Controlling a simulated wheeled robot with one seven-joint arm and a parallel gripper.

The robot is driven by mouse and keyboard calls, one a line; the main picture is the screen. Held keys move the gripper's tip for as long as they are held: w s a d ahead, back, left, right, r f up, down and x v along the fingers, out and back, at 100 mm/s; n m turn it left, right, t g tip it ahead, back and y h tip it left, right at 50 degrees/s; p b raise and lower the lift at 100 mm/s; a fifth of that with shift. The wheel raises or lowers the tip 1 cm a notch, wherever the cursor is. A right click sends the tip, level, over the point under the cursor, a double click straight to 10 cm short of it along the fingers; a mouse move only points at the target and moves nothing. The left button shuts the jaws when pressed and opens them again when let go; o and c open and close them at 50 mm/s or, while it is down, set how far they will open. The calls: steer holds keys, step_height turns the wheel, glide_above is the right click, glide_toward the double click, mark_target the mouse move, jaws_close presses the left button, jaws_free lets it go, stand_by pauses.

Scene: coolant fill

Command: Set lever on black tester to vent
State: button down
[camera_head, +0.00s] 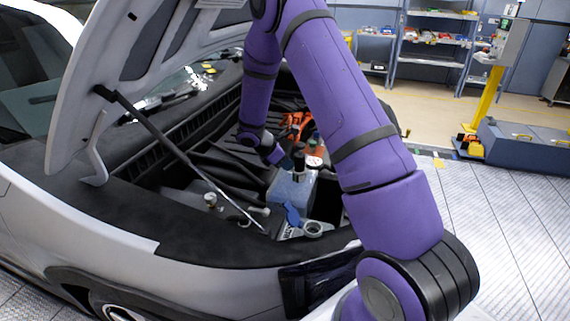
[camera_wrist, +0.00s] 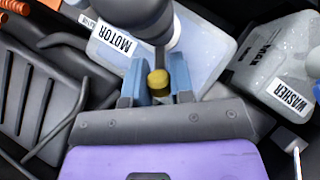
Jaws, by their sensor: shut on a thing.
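The black tester (camera_wrist: 140,12) shows at the top of the wrist view as a dark rounded body above a pale tank labelled MOTOR. A dark lever stem (camera_wrist: 161,55) runs from it down to a yellow tip (camera_wrist: 158,78). My gripper (camera_wrist: 160,82) has blue fingers on either side of that tip and is shut on the lever. No vent marking can be read. In the head view the tester (camera_head: 299,161) is a small dark shape above the translucent tank (camera_head: 290,188). My gripper (camera_head: 276,157) is beside it, its fingers too small to make out.
A tank labelled WASHER (camera_wrist: 270,65) stands to the right in the wrist view. The raised hood (camera_head: 95,75) and its prop rod (camera_head: 180,155) are left of my arm. Orange parts (camera_head: 297,122) lie behind the tank. Open floor (camera_head: 500,220) is at right.

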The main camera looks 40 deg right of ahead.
stand_by(0.4)
steer(key=c, duration=1)
jaws_free()
steer(key=shift+o, duration=0.2)
steer(key=v, duration=1)
steer(key=shift+a+r, duration=0.15)
steer(key=shift+r, duration=0.2)
steer(key=shift+w, duration=0.1)
